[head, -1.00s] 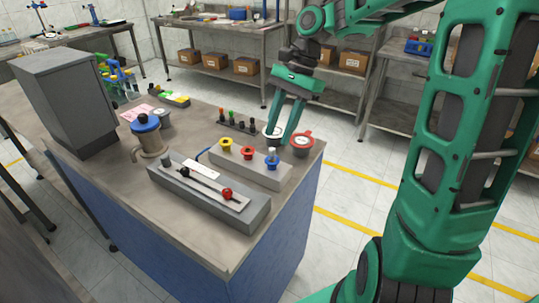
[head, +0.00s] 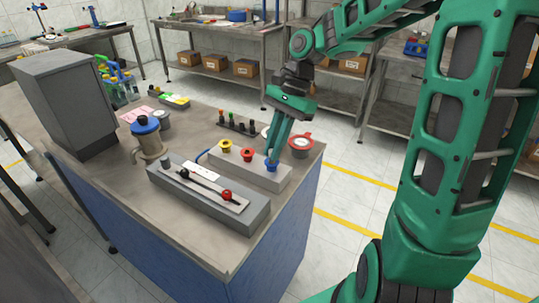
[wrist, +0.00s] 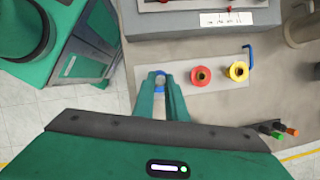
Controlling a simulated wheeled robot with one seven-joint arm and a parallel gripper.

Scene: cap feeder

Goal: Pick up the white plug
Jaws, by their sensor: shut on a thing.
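The white plug (wrist: 160,84) shows as a small pale piece between my fingertips in the wrist view. It is at the blue socket (head: 271,168) on the right end of the light grey block (head: 222,165). My gripper (head: 272,158) points down over this socket, its fingers shut on the plug; the fingertips also show in the wrist view (wrist: 160,79). The fingers mostly hide the plug in the head view. I cannot tell whether it is still seated in the socket. The red socket (wrist: 201,76) and yellow socket (wrist: 237,71) stand beside it, apart from my fingers.
A grey slide unit with a red knob (head: 226,194) lies in front of the block. A red-rimmed round container (head: 301,142) stands close right of my fingers. A rack of several small plugs (head: 238,125) is behind. A tall grey box (head: 68,100) stands at left.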

